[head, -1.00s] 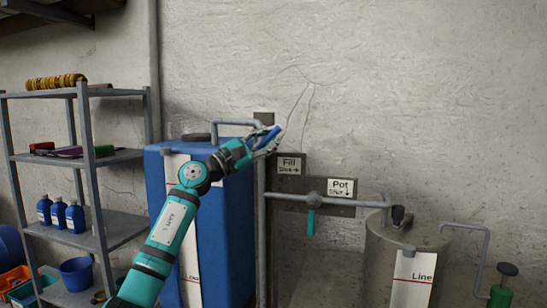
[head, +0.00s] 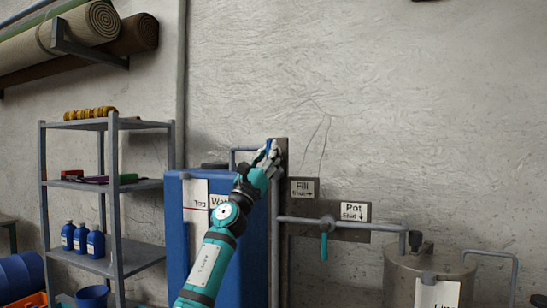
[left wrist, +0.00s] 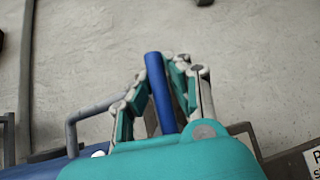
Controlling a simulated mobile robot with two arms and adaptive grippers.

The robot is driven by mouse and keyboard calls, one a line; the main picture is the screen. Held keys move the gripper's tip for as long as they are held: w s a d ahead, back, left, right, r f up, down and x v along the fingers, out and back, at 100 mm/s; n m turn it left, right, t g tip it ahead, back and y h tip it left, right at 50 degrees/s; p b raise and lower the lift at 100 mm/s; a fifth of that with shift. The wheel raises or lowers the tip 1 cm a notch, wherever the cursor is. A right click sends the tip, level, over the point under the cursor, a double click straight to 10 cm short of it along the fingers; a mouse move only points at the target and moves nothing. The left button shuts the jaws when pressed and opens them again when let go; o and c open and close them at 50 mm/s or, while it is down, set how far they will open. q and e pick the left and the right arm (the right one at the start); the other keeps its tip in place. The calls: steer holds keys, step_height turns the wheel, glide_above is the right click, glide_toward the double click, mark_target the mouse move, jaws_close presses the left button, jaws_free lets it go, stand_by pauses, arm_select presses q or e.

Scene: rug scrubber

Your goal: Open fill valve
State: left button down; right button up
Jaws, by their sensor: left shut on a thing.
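The fill valve's blue lever (head: 267,148) stands near upright at the top of the grey pipe, above and left of the Fill sign (head: 303,189). My left gripper (head: 268,155) is shut on this lever in the head view. In the left wrist view the blue lever (left wrist: 160,92) runs between the two fingers of my left gripper (left wrist: 163,95). The valve body behind the fingers is mostly hidden. My right gripper is not in view.
A blue water tank (head: 178,235) stands behind my left arm. Right of the lever are the Pot sign (head: 355,212), a hanging teal lever (head: 324,246) and a metal pot (head: 430,270). A grey shelf (head: 118,190) with bottles stands left.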

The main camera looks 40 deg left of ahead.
arm_select(q)
steer(key=shift+w+f+n+y, duration=0.15)
steer(key=shift+f+n+y, duration=0.1)
steer(key=shift+n+y, duration=0.25)
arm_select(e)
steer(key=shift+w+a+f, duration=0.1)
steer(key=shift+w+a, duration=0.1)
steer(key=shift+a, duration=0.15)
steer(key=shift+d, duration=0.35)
arm_select(q)
steer(key=c, duration=1.3)
jaws_free()
steer(key=shift+s+a+r, duration=0.15)
steer(key=shift+s+r, duration=0.05)
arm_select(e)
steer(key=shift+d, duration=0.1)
arm_select(q)
steer(key=shift+o, duration=0.2)
steer(key=shift+f, duration=0.1)
steer(key=v, duration=1.2)
